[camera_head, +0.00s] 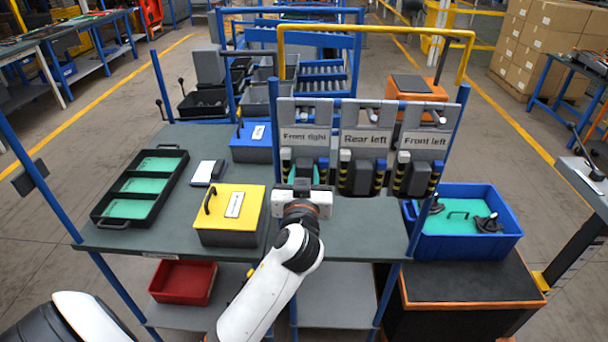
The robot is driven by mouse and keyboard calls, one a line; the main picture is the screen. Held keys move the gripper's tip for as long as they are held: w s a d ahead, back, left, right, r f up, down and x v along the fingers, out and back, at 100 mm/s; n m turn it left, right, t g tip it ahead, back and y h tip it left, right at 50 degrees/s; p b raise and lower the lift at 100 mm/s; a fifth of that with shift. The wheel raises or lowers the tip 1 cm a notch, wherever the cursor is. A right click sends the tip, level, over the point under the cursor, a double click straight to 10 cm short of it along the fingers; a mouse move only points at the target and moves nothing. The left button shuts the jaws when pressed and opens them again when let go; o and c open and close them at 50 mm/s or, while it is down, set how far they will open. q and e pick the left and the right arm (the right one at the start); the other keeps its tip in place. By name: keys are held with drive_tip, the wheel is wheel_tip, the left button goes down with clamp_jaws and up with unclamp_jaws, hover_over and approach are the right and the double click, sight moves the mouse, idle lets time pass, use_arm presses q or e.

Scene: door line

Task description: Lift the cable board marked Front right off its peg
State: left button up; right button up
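The grey cable board marked Front right (305,115) hangs upright at the left end of a row on the rack. Dark cable parts with yellow-and-black striped pieces hang on its lower half. The boards marked Rear left (365,120) and Front left (424,122) hang to its right. A light peg end (322,114) shows near the top of the Front right board. My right gripper is not in view.
On the grey-green table (350,225) stand a yellow box (229,214) close left of my arm, a blue box (251,142) and a black tray (141,186). Blue posts (436,175) frame the table. A blue bin (466,222) stands right; a red bin (183,282) sits below.

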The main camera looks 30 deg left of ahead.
use_arm(q)
drive_tip(key=c, duration=0.6)
drive_tip(key=shift+o, duration=0.2)
drive_tip(key=shift+r+p, duration=0.9)
drive_tip(key=shift+r, duration=0.25)
drive_tip(key=shift+s+f, duration=0.1)
drive_tip(key=shift+s+d, duration=0.2)
drive_tip(key=b+v, duration=0.3)
drive_tip(key=v, duration=0.9)
drive_tip(key=shift+s, duration=0.1)
